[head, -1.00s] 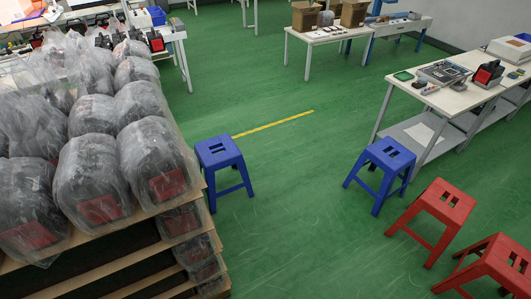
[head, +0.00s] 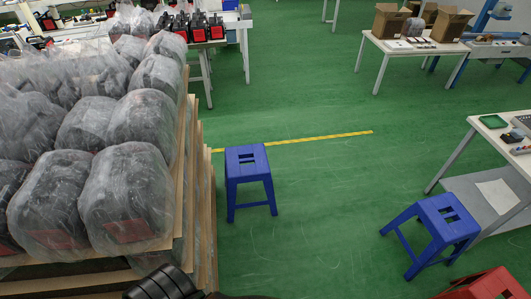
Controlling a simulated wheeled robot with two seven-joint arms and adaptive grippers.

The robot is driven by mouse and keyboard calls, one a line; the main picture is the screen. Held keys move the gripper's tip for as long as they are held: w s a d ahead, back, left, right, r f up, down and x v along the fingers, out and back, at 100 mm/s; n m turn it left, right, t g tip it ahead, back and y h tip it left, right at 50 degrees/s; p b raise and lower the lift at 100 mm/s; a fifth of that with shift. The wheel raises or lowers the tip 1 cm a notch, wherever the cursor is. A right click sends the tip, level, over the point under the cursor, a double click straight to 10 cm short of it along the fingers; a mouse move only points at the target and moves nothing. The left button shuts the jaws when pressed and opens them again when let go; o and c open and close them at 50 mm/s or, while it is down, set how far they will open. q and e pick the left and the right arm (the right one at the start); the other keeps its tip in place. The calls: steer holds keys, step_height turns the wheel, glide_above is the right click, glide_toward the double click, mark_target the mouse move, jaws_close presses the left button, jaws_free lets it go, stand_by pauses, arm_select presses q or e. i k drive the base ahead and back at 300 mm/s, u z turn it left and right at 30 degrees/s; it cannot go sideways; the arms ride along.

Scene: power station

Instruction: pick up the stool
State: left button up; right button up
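Several plastic stools stand upright on the green floor. A blue stool (head: 247,168) stands just right of the stacked pallet goods, with open floor on its other sides. A second blue stool (head: 436,228) stands at the lower right, beside the right-hand workbench. A red stool (head: 492,286) is cut off by the bottom right edge. Neither gripper's fingers show. A black ribbed part at the bottom edge, left of centre, is cut off, and I cannot tell exactly what it is. No stool is held.
A workbench (head: 497,150) stands at the right, and a table (head: 412,47) with cardboard boxes at the back. The middle floor is clear around a yellow line (head: 310,139).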

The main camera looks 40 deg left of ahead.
mark_target(235, 174)
steer(key=i, duration=1.95)
steer(key=u, duration=2.9)
steer(key=i, duration=1)
